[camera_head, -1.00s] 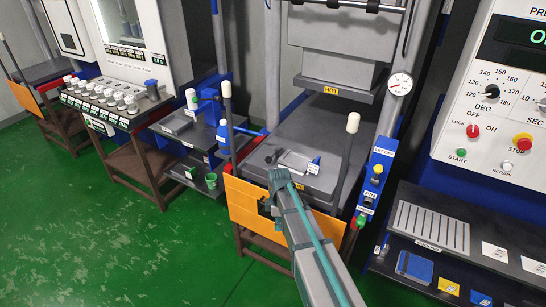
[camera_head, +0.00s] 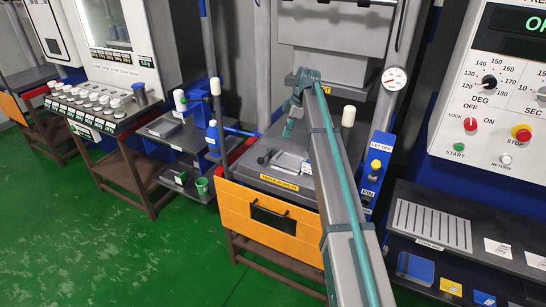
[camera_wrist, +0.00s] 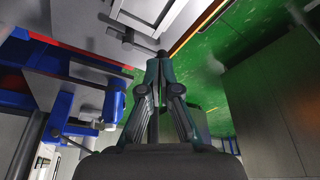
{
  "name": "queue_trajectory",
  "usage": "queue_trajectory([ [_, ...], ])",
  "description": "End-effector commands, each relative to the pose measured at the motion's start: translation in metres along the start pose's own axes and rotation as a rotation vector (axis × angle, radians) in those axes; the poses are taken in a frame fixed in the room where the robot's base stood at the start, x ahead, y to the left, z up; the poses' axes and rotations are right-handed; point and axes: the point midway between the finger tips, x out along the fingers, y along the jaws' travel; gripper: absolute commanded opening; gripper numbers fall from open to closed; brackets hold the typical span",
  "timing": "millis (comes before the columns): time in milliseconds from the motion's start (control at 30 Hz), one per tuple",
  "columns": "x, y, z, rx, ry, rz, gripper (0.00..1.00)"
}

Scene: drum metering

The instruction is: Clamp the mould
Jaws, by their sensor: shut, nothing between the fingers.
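The mould (camera_head: 286,162), a flat grey plate with a small dark handle at its left, lies on the press table (camera_head: 245,165). My arm hides part of its right side. In the wrist view a pale plate with a bar-like handle (camera_wrist: 128,38) shows just beyond my fingers. My gripper (camera_head: 288,133) is shut and empty, pointing down above the back of the mould. Its fingertips meet in the wrist view (camera_wrist: 160,58). I cannot tell whether they touch anything. The upper press block (camera_head: 335,65) hangs above and behind, apart from the mould.
An orange front guard (camera_head: 270,215) closes the table's front. A control panel (camera_head: 490,100) stands right. The green floor (camera_head: 100,250) is clear at left.

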Motion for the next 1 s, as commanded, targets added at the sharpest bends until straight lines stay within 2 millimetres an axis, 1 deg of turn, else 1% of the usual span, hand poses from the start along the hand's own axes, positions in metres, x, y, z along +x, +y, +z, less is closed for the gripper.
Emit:
queue_trajectory([
  [300, 0.001, 0.0, 0.0, 0.0, 0.0, 0.0, 0.0],
  [467, 0.008, -0.001, -0.001, 0.0, 0.0, -0.001, 0.0],
  [567, 0.019, -0.002, -0.001, 0.0, 0.0, -0.002, 0.0],
  [667, 0.035, -0.002, -0.002, 0.0, 0.0, -0.003, 0.0],
  [1000, 0.099, -0.002, -0.001, 0.0, 0.0, -0.003, 0.0],
])
